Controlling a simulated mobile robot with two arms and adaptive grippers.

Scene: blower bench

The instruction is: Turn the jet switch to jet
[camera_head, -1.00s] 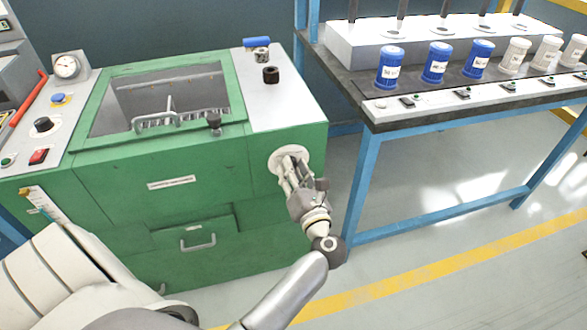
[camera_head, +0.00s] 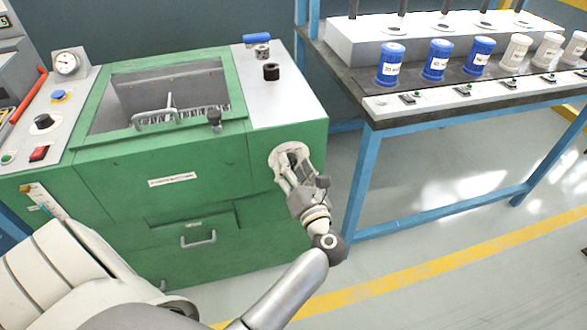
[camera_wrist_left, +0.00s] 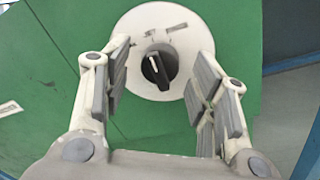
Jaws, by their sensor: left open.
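The jet switch (camera_wrist_left: 159,68) is a black rotary knob with a white pointer line, on a round white plate (camera_wrist_left: 140,28) on the front of the green machine (camera_head: 205,165). In the left wrist view its pointer tilts to the upper left; the plate's markings are too small to read. The plate also shows in the head view (camera_head: 283,152). My left gripper (camera_head: 292,172) is open in front of the switch. In the left wrist view its fingers (camera_wrist_left: 160,88) stand apart on either side of the knob, not touching it. My right gripper is not in view.
A workbench (camera_head: 380,115) with blue legs stands right of the machine, holding blue and white canisters. A black knob (camera_head: 271,72) and a blue-handled valve (camera_head: 257,41) sit on the machine's top. A control panel with a gauge (camera_head: 67,65) is at the left.

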